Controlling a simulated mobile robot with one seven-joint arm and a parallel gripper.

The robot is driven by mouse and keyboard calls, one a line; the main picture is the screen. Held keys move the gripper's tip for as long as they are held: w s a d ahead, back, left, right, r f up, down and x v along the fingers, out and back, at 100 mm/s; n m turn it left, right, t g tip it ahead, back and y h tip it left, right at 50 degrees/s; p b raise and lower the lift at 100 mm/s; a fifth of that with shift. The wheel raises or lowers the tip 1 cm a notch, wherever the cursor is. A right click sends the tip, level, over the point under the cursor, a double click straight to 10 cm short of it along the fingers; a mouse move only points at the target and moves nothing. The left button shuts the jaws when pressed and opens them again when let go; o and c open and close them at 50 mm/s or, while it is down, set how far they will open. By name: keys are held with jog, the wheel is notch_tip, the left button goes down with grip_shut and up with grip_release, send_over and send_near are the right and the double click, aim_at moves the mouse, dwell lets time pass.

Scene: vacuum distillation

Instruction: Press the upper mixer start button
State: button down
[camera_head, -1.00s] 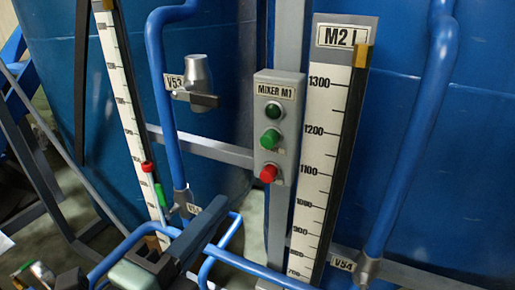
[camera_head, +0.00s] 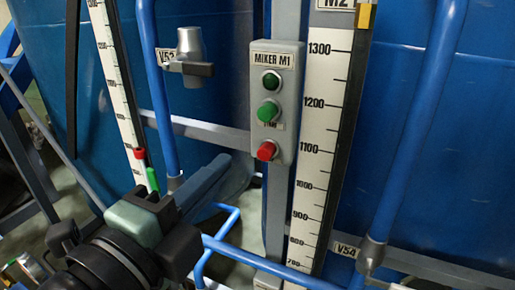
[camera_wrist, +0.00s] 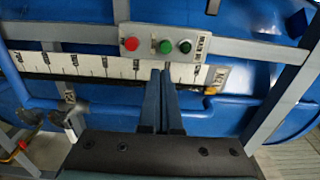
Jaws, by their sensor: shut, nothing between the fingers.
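The grey control box (camera_head: 282,60) labelled MIXER M1 is on a grey post. It has a dark green round fitting (camera_head: 271,82) on top, a brighter green button (camera_head: 267,112) in the middle and a red button (camera_head: 267,151) below. My gripper (camera_head: 222,164) is shut and empty, left of and below the box, with a gap to the red button in the picture. In the wrist view, the shut fingers (camera_wrist: 161,73) point towards the green button (camera_wrist: 165,47), with the red button (camera_wrist: 131,44) to its left and the dark green one (camera_wrist: 184,46) to its right.
A level scale (camera_head: 318,130) stands close right of the box, with another scale (camera_head: 114,70) at left. Blue pipes (camera_head: 410,130) run beside them. Valve V53 (camera_head: 190,55) projects left of the box. Large blue tanks fill the background.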

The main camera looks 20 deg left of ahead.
jog(key=p, duration=0.6)
send_near(267, 120)
jog(key=w, duration=0.5)
jog(key=shift+w, duration=0.1)
jog(key=shift+w+f, duration=0.25)
jog(key=shift+w, duration=0.6)
